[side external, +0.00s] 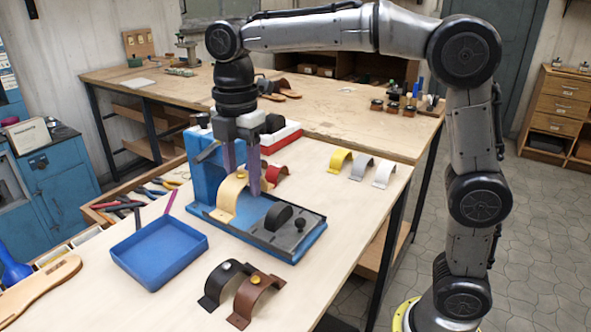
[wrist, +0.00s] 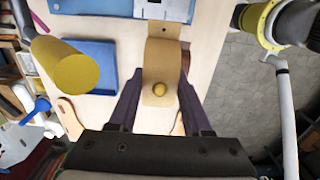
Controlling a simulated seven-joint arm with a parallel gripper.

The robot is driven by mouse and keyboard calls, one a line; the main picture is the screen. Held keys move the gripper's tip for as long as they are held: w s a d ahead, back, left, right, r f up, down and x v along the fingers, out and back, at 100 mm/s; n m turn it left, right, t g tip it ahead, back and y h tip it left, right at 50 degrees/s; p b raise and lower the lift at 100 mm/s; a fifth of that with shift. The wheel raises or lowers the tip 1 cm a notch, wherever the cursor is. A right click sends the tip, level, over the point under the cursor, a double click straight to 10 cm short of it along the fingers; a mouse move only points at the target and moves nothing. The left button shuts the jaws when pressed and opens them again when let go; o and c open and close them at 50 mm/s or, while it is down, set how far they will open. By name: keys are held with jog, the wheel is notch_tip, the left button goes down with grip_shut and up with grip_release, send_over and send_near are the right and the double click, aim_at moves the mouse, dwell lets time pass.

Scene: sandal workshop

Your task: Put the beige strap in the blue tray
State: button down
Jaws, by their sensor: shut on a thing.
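The beige strap (side external: 229,200) is a curved band with a yellow knob, at the blue fixture in the side external view. My gripper (side external: 243,183) is shut on it, with one purple finger on each side. The wrist view shows the strap (wrist: 160,60) between the fingers of my gripper (wrist: 161,82). I cannot tell whether the strap touches the fixture base or hangs just above it. The blue tray (side external: 160,249) lies empty on the table, left of and nearer than the strap. The tray (wrist: 97,60) also shows left of the strap in the wrist view.
The blue fixture (side external: 203,165) has a dark plate and black block on its base. A black strap (side external: 225,284) and brown strap (side external: 257,298) lie in front. A red strap (side external: 276,175) is behind the gripper. Yellow, grey and white straps stand right. Pliers lie left.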

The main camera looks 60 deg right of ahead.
jog(key=w+a+f, duration=0.4)
jog(key=w+f, duration=0.1)
jog(key=w, duration=0.4)
jog(key=w+a+f, duration=0.4)
jog(key=w, duration=0.6)
jog(key=shift+a+f, duration=0.15)
jog(key=shift+f, duration=3.65)
jog(key=shift+f, duration=0.35)
grip_release()
notch_tip(320, 180, up, 7)
